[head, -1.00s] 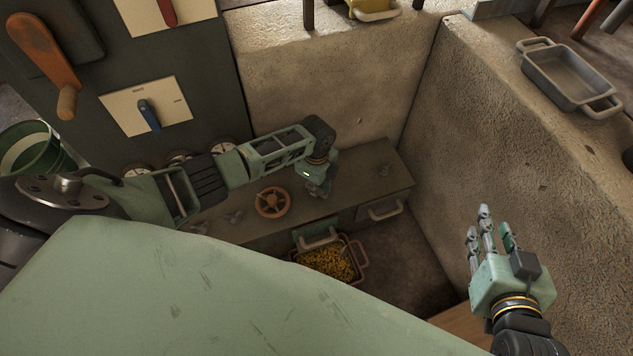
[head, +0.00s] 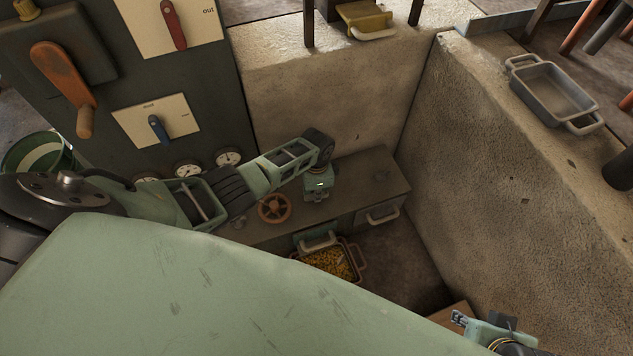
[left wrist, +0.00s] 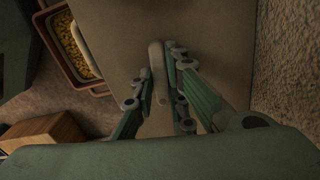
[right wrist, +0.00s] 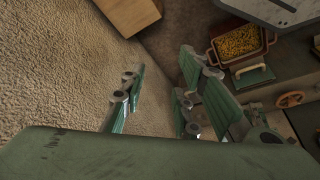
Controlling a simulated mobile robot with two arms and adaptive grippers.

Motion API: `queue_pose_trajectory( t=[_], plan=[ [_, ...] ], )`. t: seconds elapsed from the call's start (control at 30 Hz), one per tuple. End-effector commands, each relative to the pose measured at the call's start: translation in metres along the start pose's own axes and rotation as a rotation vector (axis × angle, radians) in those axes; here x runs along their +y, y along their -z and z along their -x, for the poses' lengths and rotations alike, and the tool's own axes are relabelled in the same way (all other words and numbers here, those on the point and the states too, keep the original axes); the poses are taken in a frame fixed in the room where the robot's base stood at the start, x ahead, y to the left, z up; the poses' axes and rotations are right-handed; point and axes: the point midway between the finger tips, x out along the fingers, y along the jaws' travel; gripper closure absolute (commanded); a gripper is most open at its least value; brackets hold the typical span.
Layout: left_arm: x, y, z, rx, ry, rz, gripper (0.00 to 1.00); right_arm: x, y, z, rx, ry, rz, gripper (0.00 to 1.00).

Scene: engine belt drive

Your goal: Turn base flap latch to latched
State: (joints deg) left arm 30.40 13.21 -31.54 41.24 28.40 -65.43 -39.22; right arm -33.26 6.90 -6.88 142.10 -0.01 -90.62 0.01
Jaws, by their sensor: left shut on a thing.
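A pale, rounded lever (left wrist: 157,58), which I take to be the base flap latch, stands out from a flat brown surface in the left wrist view. My left gripper (left wrist: 158,78) is shut on it, with fingers on both sides of the lever. In the head view my left gripper (head: 319,188) is over the right part of the low bench and hides the lever. I cannot read the latch's position. My right gripper (head: 459,318) is at the bottom edge of the head view. Its fingers (right wrist: 160,75) are apart and empty in the right wrist view.
The low bench (head: 365,175) carries an orange handwheel (head: 274,208) left of my left gripper. A bin of yellow bits (head: 330,264) stands on the floor before it. Rough concrete walls (head: 500,150) close in the right side. A grey tray (head: 553,92) sits on the right ledge.

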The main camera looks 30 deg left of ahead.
Motion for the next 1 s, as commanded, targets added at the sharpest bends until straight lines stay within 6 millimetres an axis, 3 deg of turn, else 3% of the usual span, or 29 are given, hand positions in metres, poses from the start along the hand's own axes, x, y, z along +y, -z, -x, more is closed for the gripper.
queue_pose_trajectory(
  t=[0.33,0.83,0.87,1.0],
  plan=[
    [0.0,-0.001,0.0,-0.004,-0.001,0.123,1.0,0.0,0.002,0.001,0.004,0.0,0.0,0.71],
    [0.0,-0.002,0.0,-0.004,0.0,0.139,1.0,0.0,0.002,-0.006,-0.002,0.001,0.001,0.71],
    [0.0,-0.002,0.0,-0.004,-0.001,0.139,0.85,0.0,0.002,-0.006,-0.001,0.001,0.001,0.71],
    [0.0,-0.001,0.0,-0.003,-0.001,0.138,0.73,0.0,0.003,-0.005,0.001,0.001,0.001,0.71]
  ],
)
